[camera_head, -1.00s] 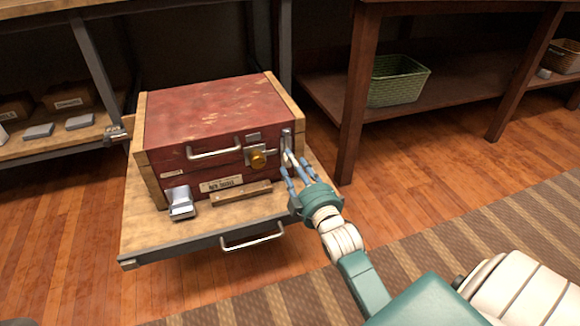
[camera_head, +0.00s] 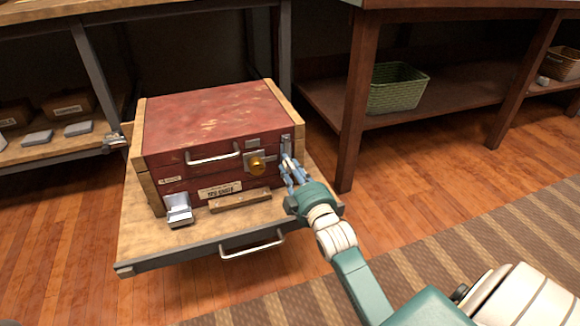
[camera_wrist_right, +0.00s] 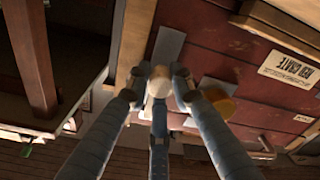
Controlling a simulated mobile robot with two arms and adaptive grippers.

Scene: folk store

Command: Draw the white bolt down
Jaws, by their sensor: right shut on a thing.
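The red crate (camera_head: 205,122) has wooden ends and stands on a pulled-out wooden shelf. The white bolt (camera_wrist_right: 159,82) shows as a pale rounded knob between my fingertips in the wrist view; in the head view my fingers mostly hide it. Its grey plate (camera_head: 286,140) is at the crate's front right corner. My right gripper (camera_head: 290,168) is shut on the bolt, and it also shows in the wrist view (camera_wrist_right: 160,85). My left gripper is not in view.
A brass knob (camera_head: 257,165) on a grey latch plate is just left of my fingers. A front handle (camera_head: 212,158), a grey clasp (camera_head: 179,208) and a wooden bar (camera_head: 240,199) are nearby. A dark table leg (camera_head: 356,110) stands to the right. The floor in front is free.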

